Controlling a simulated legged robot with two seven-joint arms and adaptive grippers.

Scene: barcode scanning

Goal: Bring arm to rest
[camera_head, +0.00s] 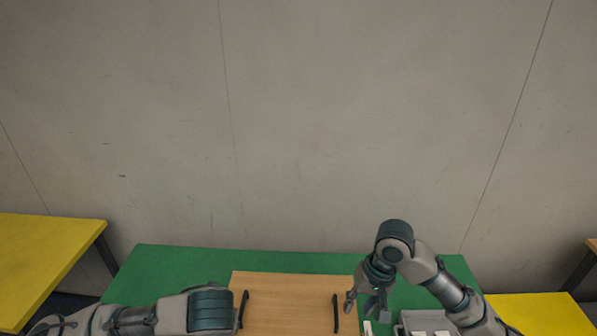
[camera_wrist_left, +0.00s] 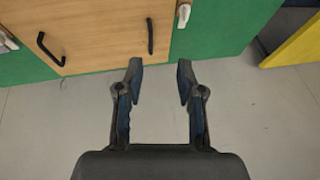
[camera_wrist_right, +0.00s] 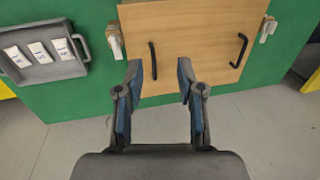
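The wooden board (camera_head: 285,285), with two black handles, lies on the green table (camera_head: 190,262).
A grey tray (camera_wrist_right: 45,72) holding several white items lies beside the board. Small white-and-tan objects (camera_wrist_right: 115,42) (camera_wrist_left: 183,14) lie at the board's sides. Yellow tables (camera_head: 40,250) (camera_head: 540,312) stand left and right. A grey wall is behind. Bare floor shows below both wrist cameras.

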